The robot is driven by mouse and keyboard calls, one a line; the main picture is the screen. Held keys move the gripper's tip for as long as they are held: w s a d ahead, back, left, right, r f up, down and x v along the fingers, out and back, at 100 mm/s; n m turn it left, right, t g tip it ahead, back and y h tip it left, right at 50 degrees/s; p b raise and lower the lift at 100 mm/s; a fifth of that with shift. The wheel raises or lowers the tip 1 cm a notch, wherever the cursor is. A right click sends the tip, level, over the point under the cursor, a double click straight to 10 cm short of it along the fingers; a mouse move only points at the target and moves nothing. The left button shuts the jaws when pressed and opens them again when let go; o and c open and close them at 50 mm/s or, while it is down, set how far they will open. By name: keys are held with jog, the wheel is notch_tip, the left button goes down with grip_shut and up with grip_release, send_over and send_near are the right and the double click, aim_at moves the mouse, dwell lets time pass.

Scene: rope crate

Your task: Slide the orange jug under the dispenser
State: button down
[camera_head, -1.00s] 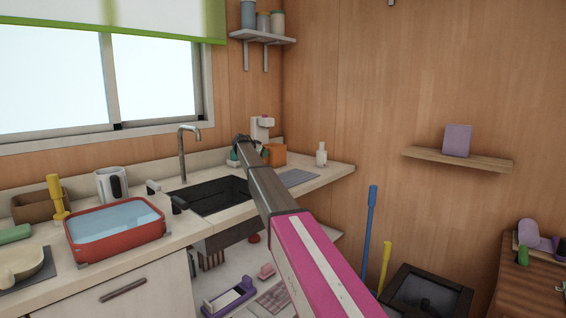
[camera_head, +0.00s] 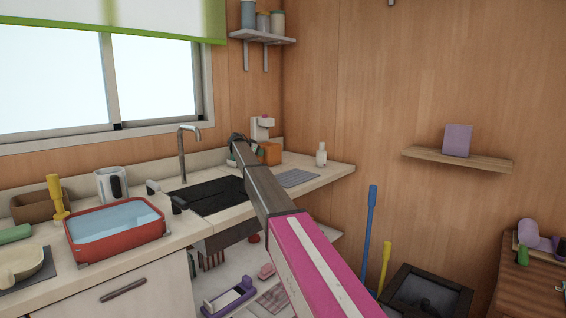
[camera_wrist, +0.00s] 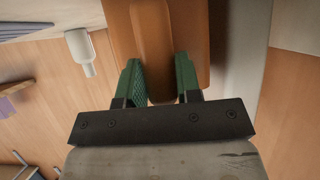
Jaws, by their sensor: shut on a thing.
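The orange jug (camera_head: 271,153) stands on the counter past the sink, near the corner. In the wrist view the orange jug (camera_wrist: 205,30) fills the upper middle, with its handle (camera_wrist: 155,55) between the green fingers. My gripper (camera_wrist: 160,78) is shut on that handle; in the head view my arm hides most of the gripper and part of the jug. The white dispenser (camera_head: 262,127) rises behind the jug, at its upper left. I cannot tell from here whether the jug is right below its spout.
A small white bottle (camera_head: 321,154) stands on the counter to the right, beyond a grey mat (camera_head: 299,178). The dark sink (camera_head: 215,196) and its tap (camera_head: 183,152) lie to the left. The wooden wall closes off the right side.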

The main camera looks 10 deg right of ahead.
jog(key=shift+w+a, duration=0.3)
jog(key=shift+w, duration=0.2)
jog(key=c, duration=0.7)
grip_release()
